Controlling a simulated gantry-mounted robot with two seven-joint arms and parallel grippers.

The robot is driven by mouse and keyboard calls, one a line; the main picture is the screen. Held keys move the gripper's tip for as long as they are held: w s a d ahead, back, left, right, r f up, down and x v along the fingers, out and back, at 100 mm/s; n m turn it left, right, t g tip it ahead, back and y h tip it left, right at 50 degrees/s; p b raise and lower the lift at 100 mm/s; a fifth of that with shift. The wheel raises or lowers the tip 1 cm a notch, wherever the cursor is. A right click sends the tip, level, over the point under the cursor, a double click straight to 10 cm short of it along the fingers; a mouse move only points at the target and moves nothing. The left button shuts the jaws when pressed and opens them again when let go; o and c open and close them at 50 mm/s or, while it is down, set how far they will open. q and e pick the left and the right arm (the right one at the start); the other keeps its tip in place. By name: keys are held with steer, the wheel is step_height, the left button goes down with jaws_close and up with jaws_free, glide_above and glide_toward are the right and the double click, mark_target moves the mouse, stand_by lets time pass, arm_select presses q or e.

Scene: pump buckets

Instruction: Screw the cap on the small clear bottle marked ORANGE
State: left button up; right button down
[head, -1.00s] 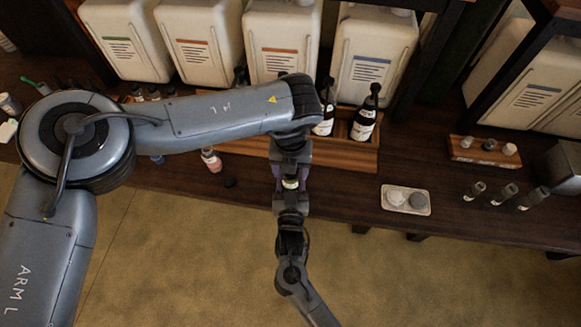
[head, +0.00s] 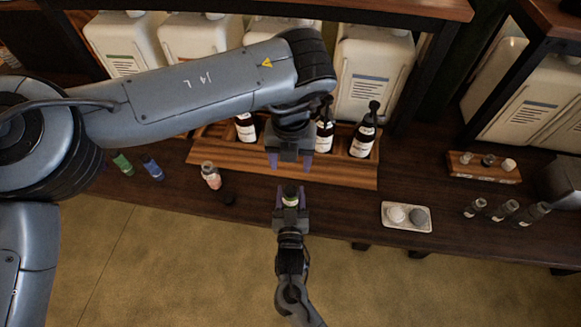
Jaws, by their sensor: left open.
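My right gripper (head: 290,202) comes up from the bottom of the head view. Its fingers are shut on the sides of a small bottle (head: 290,198), held upright at the bench's front edge. The bottle has a pale and greenish band and a dark top that looks like a cap; its marking is too small to read. My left gripper (head: 289,162) is open and empty, apart from the bottle and just beyond it in the picture. A small bottle with reddish contents (head: 211,176) stands on the bench to the left. A dark round cap (head: 229,198) lies near it.
A wooden rack (head: 340,170) with dark pump bottles stands behind my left gripper. Green (head: 123,164) and blue (head: 152,168) small bottles are at left. A white tray (head: 407,226) with round lids and several small dark-topped bottles (head: 505,210) are at right.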

arm_select(q)
steer(key=shift+r, duration=0.3)
steer(key=shift+r, duration=0.1)
arm_select(e)
steer(key=shift+r, duration=0.1)
arm_select(q)
steer(key=shift+r+p, duration=0.9)
steer(key=shift+p, duration=0.15)
arm_select(e)
steer(key=shift+r, duration=0.95)
